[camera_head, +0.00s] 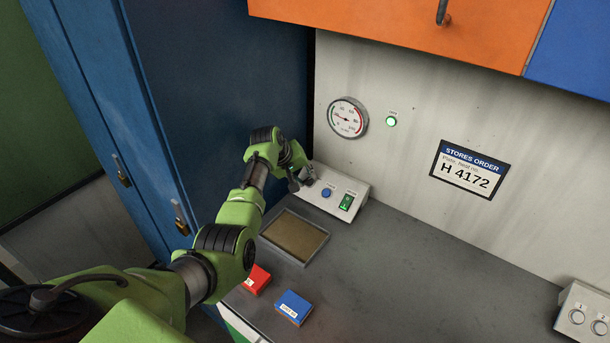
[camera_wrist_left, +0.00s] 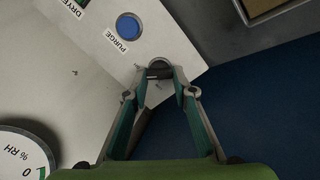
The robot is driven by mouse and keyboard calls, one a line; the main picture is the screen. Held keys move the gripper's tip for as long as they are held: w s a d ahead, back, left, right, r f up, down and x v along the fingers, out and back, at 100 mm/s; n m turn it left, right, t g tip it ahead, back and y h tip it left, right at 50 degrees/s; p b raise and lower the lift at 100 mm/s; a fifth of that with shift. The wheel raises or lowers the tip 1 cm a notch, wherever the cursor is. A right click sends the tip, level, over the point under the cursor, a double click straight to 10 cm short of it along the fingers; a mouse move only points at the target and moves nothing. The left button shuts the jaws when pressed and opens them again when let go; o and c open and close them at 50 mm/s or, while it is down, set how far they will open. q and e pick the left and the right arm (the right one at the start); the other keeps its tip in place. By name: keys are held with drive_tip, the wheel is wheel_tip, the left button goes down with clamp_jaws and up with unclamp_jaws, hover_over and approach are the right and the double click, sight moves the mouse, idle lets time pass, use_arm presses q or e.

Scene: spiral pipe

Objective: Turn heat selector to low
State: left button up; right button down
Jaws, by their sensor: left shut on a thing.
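A white sloped control box (camera_head: 358,190) stands at the back of the bench against the wall. It carries a blue button (camera_head: 326,192), labelled PURGE in the left wrist view (camera_wrist_left: 128,26), and a green switch (camera_head: 346,202). A dark selector knob (camera_wrist_left: 160,69) sits at the end of the box beside the blue button. My left gripper (camera_head: 299,182) is at that end of the box. In the left wrist view its fingers (camera_wrist_left: 162,82) are shut on the knob. In the head view the arm hides the knob. Its pointer and marks are not readable. My right gripper is not in view.
A round gauge (camera_head: 347,118) and a lit green lamp (camera_head: 391,121) are on the wall above. A shallow tray (camera_head: 324,241), a red box (camera_head: 257,279) and a blue box (camera_head: 293,307) lie on the bench. A blue cabinet (camera_head: 220,90) stands close on the left.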

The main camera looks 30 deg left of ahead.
use_arm(q)
drive_tip(key=n+p, duration=0.3)
drive_tip(key=n, duration=0.1)
drive_tip(key=shift+s, duration=0.1)
drive_tip(key=n+p, duration=0.2)
drive_tip(key=n, duration=0.3)
drive_tip(key=shift+s+t+p, duration=0.1)
drive_tip(key=shift+t+p, duration=0.2)
drive_tip(key=shift+p, duration=0.1)
drive_tip(key=n+p, duration=0.1)
drive_tip(key=n, duration=0.2)
drive_tip(key=shift+f+n+p, duration=0.1)
drive_tip(key=shift+n+p, duration=0.2)
drive_tip(key=shift+s+f+n+p, duration=0.15)
drive_tip(key=shift+n+p, duration=0.15)
drive_tip(key=shift+n, duration=1.6)
drive_tip(key=o, duration=1.1)
drive_tip(key=shift+v, duration=5.95)
